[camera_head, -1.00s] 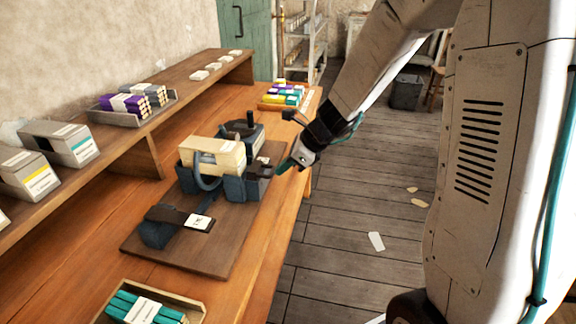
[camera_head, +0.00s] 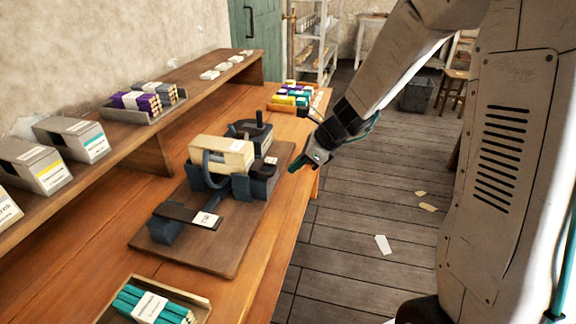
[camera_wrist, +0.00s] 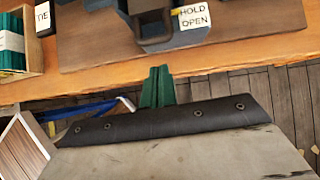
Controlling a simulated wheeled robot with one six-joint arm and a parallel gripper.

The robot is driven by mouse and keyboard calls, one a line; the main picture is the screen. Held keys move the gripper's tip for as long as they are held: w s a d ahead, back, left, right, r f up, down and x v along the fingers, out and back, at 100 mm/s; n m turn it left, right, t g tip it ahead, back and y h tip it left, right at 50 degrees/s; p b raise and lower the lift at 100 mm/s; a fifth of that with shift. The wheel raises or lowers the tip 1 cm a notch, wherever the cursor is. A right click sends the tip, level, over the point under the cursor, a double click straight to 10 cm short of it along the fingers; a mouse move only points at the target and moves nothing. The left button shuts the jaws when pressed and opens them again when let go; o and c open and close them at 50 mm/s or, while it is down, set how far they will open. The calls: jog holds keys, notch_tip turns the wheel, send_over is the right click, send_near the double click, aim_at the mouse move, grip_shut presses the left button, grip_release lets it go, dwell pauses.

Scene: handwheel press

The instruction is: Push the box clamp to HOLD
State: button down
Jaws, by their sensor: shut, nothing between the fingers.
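The cream box (camera_head: 222,153) lies in a dark cradle on the brown press board (camera_head: 215,258). The box clamp (camera_head: 262,181) is a dark block at the box's right end, beside a small white label (camera_head: 270,160). In the wrist view, that label (camera_wrist: 193,17) reads HOLD above OPEN; a dark clamp part (camera_wrist: 150,12) is just left of it, cut off by the top edge. I cannot tell the clamp's exact setting. My gripper (camera_head: 293,166), with green fingers, is shut and empty, right of the clamp and apart from it. Its fingertips (camera_wrist: 158,72) are near the table edge.
A dark lever arm with a white label (camera_head: 206,219) is at the board's front. A tray of green sticks (camera_head: 150,304) is at the table's near end. Colored bundles (camera_head: 298,95) are at the far end. Shelf boxes line the left.

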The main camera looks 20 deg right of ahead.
jog(key=v, duration=1)
jog(key=shift+d, duration=0.1)
jog(key=s+a+r+n+g+h, duration=0.1)
jog(key=s+r+n+h, duration=0.2)
jog(key=s+n, duration=0.9)
jog(key=s+a+r+n+g+h, duration=0.1)
jog(key=s+r+n+h, duration=0.2)
jog(key=s+n, duration=0.9)
jog(key=s, duration=0.2)
jog(key=shift+s+a+n+g, duration=0.3)
jog(key=shift+s+n+g, duration=0.05)
jog(key=shift+n+g, duration=0.05)
